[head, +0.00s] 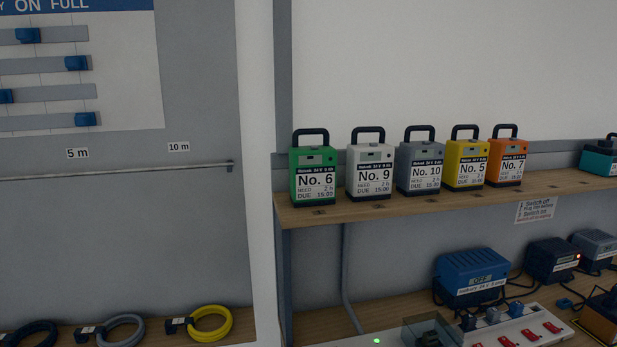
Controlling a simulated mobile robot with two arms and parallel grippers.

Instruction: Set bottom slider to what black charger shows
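A wall board at the upper left carries several grey slider tracks with blue knobs. The bottom slider's knob (85,119) sits near the right end of its visible track (40,123); the left part of the board is cut off. A dark, near-black charger (552,262) stands on the lower bench at the right, with a small orange light; its label is too small to read. Another dark box with yellow-orange edges (600,318) is cut off at the lower right, so I cannot tell for sure which is the black charger. Neither gripper is in view.
Several numbered batteries, including a green one (313,175), stand on the wooden shelf (420,203). A rail (120,172) and coiled cables (210,324) are at left.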

